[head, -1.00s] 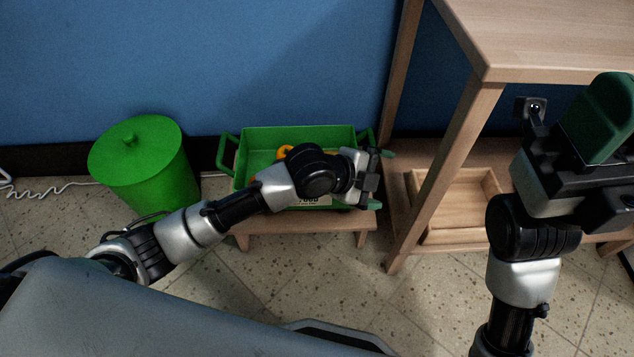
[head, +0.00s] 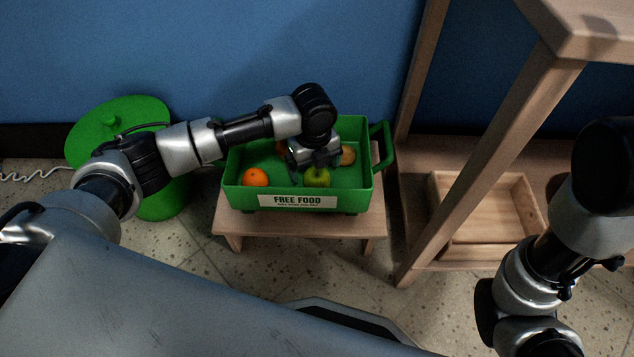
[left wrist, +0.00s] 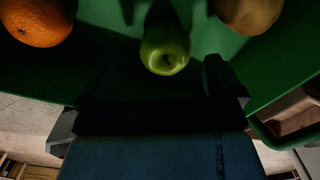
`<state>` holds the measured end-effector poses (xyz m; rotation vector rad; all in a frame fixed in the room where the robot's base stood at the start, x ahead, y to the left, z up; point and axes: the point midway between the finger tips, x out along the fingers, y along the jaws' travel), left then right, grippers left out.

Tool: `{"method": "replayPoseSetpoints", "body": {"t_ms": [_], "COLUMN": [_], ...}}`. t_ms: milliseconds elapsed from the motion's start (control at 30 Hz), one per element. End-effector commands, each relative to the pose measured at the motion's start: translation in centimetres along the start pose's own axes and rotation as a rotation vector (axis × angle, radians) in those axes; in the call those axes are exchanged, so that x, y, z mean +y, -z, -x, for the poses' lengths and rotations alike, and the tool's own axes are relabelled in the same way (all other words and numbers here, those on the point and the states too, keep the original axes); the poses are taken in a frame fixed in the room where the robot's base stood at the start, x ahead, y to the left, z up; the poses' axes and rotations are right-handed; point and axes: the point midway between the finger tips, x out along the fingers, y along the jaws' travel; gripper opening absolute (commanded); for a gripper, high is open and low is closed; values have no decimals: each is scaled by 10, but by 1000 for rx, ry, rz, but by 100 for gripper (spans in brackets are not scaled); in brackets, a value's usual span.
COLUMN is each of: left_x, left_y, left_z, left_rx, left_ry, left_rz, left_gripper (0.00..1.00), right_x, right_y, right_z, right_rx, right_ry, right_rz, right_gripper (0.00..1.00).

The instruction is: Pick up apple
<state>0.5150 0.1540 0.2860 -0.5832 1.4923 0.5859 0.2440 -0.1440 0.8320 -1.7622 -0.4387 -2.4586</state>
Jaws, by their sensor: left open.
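A green apple (head: 318,178) lies in a green crate (head: 355,195) near its front wall. It also shows in the left wrist view (left wrist: 165,52). My left gripper (head: 317,163) reaches down into the crate from above, just behind and over the apple. It is open, and its dark fingers show on both sides in the left wrist view, with the apple in front of the space between them. The apple is not gripped. Only the right arm shows at the right of the head view; its gripper is out of view.
An orange (head: 255,177) lies left of the apple and a brown potato-like item (head: 347,155) lies right of it. The crate stands on a low wooden stool (head: 300,222). A green bin (head: 160,200) is at left; a wooden shelf (head: 470,165) with a tray is at right.

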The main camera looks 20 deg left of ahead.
Motion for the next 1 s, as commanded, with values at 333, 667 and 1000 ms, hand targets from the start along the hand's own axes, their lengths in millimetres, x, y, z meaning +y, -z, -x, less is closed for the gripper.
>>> {"method": "replayPoseSetpoints", "body": {"t_ms": [333,667,1000], "left_x": [-3,-6,-6], "left_y": [0,1,1], "left_z": [-22,-56,-54], "left_rx": [-1,-1,-1], "left_ry": [2,1,2], "left_rz": [0,0,0], "left_gripper": [95,95,83], "right_x": [-5,-12,-11], "right_y": [12,24,23], "right_z": [9,41,39], "right_rx": [27,31,31], "right_ry": [10,11,12], "right_rz": [4,4,4], "right_gripper": [43,43,43]}}
